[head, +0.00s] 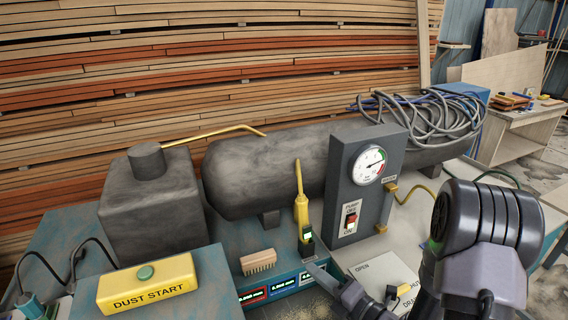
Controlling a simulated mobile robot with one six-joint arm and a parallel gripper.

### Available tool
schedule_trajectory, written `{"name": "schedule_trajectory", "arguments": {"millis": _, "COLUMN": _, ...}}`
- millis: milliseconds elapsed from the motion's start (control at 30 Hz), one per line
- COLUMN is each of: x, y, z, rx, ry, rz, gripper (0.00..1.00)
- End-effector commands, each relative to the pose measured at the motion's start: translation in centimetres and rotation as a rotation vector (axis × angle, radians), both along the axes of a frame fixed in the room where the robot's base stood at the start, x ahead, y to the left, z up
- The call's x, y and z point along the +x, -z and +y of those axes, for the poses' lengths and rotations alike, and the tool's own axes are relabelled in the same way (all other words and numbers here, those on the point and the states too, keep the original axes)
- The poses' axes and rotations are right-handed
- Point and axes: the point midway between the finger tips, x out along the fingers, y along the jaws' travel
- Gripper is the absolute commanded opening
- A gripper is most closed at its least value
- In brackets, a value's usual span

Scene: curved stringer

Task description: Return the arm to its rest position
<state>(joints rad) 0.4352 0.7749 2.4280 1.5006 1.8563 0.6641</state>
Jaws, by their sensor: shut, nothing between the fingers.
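My arm comes in at the lower right of the head view, with a large dark ribbed joint in front of the bench. My gripper (322,274) is low in the middle, pointing left and up, shut and empty. Its fingertips appear close to the foot of a yellow handheld tool (302,215) with a small display, which stands upright at the bench front. I cannot tell whether they touch. The lower part of the gripper and wrist is cut off by the bottom edge.
A grey tank (265,170) lies behind a gauge panel (343,190) with a red switch. A brush (258,261) and a yellow DUST START box (147,284) are at left. Coiled grey hose (425,120) lies on the tank's right end. A pale panel marked OPEN (365,268) is beside my wrist.

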Motion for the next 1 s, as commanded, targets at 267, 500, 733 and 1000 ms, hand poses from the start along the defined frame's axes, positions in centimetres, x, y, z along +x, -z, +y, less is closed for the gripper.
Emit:
{"name": "schedule_trajectory", "arguments": {"millis": 267, "x": -16.3, "y": -10.4, "z": 12.5, "rx": -1.070, "ry": -1.076, "rz": -0.895, "gripper": 0.00}}
{"name": "schedule_trajectory", "arguments": {"millis": 500, "x": -20.6, "y": -13.2, "z": 5.9, "rx": -2.011, "ry": -1.617, "rz": -1.561, "gripper": 0.00}}
{"name": "schedule_trajectory", "arguments": {"millis": 733, "x": -21.2, "y": -12.7, "z": 1.7, "rx": 1.878, "ry": 1.414, "rz": 1.353, "gripper": 0.00}}
{"name": "schedule_trajectory", "arguments": {"millis": 1000, "x": -22.7, "y": -9.1, "z": 1.7, "rx": 1.863, "ry": 1.493, "rz": 1.385, "gripper": 0.00}}
